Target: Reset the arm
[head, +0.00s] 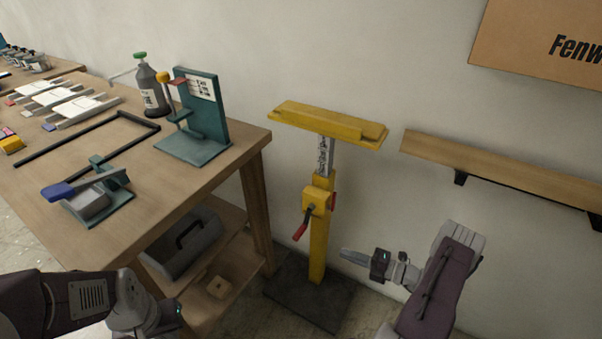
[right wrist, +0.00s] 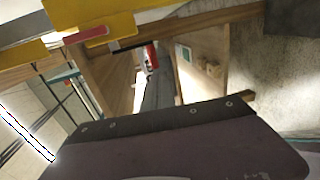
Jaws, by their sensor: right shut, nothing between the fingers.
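My right gripper (head: 349,253) is shut and empty. It points left in the head view, just right of the yellow stand's post, and appears apart from it. My right arm (head: 442,278) comes in from the lower right. Part of my left arm (head: 75,305) shows at the lower left; its gripper is out of view. The yellow stand (head: 319,228) has a flat top bar and a red-handled crank (head: 302,226) on its post. Yellow parts (right wrist: 95,22) show at the top of the right wrist view, partly cut off.
A wooden workbench (head: 225,163) at left holds a teal upright fixture (head: 208,112), a teal device with a blue handle (head: 85,197) and a dark bottle (head: 150,92). A grey toolbox (head: 185,245) sits on its lower shelf. A wooden wall shelf (head: 500,168) is at right.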

